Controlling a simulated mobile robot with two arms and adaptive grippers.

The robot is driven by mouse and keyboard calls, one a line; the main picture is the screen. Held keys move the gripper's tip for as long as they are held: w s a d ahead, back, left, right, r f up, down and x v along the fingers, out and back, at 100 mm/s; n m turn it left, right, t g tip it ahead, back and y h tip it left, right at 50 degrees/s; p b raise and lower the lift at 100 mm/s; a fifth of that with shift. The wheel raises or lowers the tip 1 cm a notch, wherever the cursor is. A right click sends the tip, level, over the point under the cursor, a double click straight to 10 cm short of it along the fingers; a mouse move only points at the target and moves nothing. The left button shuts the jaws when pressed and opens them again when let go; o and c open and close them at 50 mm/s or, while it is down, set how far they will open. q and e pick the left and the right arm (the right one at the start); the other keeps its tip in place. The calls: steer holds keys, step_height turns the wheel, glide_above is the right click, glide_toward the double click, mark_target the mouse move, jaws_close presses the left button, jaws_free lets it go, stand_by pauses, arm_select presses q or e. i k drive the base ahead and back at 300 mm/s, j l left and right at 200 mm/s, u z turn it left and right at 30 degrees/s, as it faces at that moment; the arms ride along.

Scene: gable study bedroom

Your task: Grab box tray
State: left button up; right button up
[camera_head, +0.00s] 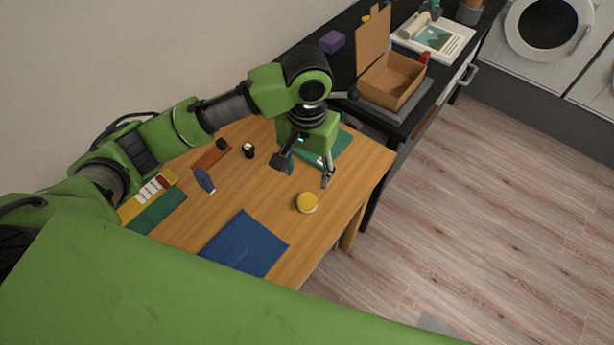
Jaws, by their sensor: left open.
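An open brown cardboard box (392,80) with its lid raised stands on the black desk at the upper right. A flat dark grey tray (398,112) shows under and in front of it. My left gripper (306,172) points down over the right part of the wooden table, in front of the box and to its left. Its fingers are apart, and I see nothing between them. The gripper and wrist partly cover a green mat (335,150). My right gripper is not in view.
The wooden table (270,200) holds a yellow round object (307,202), a blue cloth or folder (245,243), a blue upright item (205,181) and a small black-and-white item (248,150). A purple block (332,41) and an open book (435,38) flank the box.

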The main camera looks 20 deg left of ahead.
mark_target(237, 257)
steer(key=k+l, duration=0.1)
steer(key=l, duration=0.3)
steer(key=k+l, duration=0.1)
steer(key=l, duration=0.3)
steer(key=k+l, duration=0.1)
steer(key=l, duration=0.3)
